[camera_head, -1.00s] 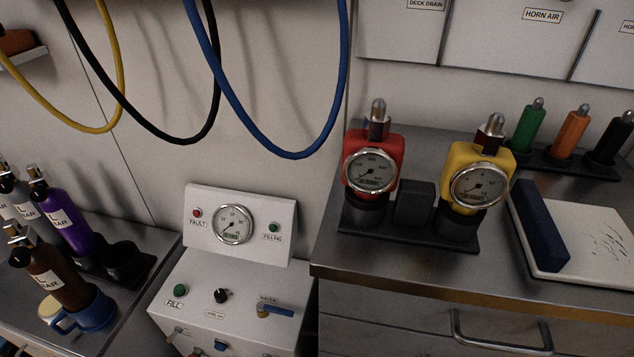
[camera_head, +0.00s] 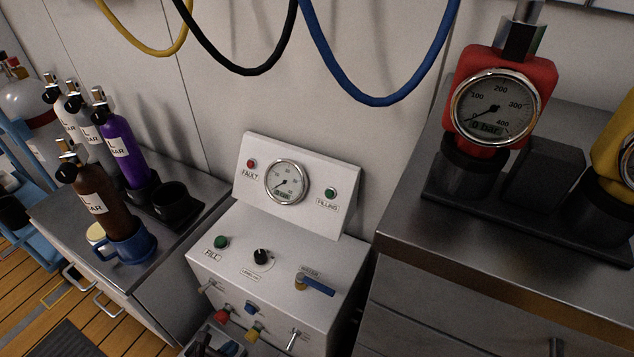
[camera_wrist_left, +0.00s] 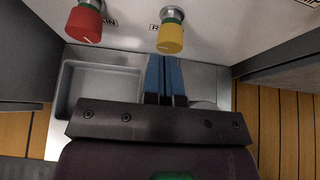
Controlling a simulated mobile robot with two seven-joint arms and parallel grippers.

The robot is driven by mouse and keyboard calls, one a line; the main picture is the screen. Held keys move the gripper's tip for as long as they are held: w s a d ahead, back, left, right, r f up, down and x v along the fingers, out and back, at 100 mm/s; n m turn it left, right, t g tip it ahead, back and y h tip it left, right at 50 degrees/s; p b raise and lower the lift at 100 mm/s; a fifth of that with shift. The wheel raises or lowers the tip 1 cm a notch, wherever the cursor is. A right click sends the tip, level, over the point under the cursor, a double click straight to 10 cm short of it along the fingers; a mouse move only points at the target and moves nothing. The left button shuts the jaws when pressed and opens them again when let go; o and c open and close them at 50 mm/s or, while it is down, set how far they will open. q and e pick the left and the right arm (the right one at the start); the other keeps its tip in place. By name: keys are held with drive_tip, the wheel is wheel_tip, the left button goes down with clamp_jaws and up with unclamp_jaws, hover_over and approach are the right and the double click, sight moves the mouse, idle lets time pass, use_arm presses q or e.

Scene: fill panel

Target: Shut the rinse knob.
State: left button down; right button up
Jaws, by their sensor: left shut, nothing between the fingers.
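My left gripper (camera_wrist_left: 165,60) is shut and empty. Its blue fingertips point at the panel just below the yellow knob, slightly to its left, and I cannot tell whether they touch. My right gripper is not in view.
A red knob (camera_wrist_left: 84,22) is left of the yellow one, above a grey sink basin (camera_wrist_left: 102,88). The white panel box (camera_head: 285,235) carries a gauge (camera_head: 287,181) and a blue-handled valve (camera_head: 318,287). A steel counter (camera_head: 400,215) stands close on the right, bottles on the left.

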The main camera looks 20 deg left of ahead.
sight(252, 336)
use_arm(q)
drive_tip(key=w, duration=0.4)
drive_tip(key=shift+w+d, duration=0.1)
drive_tip(key=shift+d, duration=0.05)
drive_tip(key=shift+w+d+r, duration=0.1)
idle(0.5)
